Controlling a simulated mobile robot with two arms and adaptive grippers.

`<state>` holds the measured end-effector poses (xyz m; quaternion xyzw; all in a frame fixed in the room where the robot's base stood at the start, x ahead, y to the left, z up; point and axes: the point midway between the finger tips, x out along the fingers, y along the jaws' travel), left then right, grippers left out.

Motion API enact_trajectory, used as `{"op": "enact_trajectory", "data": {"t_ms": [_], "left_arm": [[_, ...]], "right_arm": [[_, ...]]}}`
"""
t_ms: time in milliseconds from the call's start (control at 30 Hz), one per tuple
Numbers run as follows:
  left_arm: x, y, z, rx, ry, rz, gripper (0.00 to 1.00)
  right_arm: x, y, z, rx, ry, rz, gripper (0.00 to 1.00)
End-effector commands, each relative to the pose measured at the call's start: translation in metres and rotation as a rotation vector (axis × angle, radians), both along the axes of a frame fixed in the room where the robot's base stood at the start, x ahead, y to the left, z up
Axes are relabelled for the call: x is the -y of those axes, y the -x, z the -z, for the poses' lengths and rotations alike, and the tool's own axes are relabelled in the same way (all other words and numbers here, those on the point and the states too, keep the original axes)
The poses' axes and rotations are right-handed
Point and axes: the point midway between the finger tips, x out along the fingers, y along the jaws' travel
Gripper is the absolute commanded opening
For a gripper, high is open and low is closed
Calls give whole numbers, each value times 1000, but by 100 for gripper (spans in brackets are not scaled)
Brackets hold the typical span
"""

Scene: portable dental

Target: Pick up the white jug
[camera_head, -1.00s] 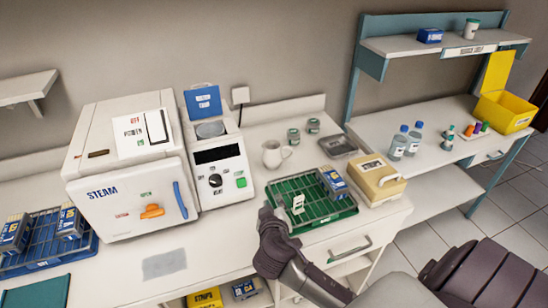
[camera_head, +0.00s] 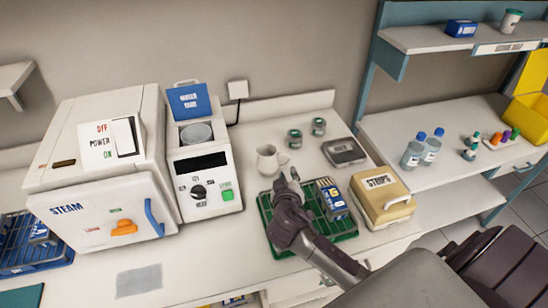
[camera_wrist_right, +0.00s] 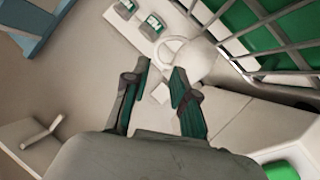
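The white jug (camera_head: 270,160) stands upright on the counter, behind the green rack and right of the white device with the dial. Its handle faces right. My right gripper (camera_head: 289,184) is over the rack, in front of the jug and slightly right of it. In the right wrist view, the gripper (camera_wrist_right: 159,88) is open, with nothing between its dark green-padded fingers. My left gripper is not in view.
The green rack (camera_head: 345,235) holds a blue box (camera_head: 330,198). A beige box (camera_head: 383,205) stands to its right. Two small jars (camera_head: 295,139) and a grey tray (camera_head: 345,151) lie behind. The device (camera_head: 207,165) is close on the jug's left.

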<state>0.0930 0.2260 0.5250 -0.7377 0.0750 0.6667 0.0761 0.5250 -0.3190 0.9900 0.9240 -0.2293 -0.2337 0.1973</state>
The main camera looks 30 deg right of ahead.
Motion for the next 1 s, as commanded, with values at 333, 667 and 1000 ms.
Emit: {"op": "enact_trajectory", "data": {"t_ms": [333, 667, 1000], "left_arm": [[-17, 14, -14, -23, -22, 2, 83], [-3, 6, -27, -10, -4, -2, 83], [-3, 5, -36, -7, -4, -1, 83]], "right_arm": [[34, -50, 18, 0, 3, 0, 26], [48, -69, 22, 0, 4, 1, 26], [66, -95, 36, 0, 2, 1, 26]]}}
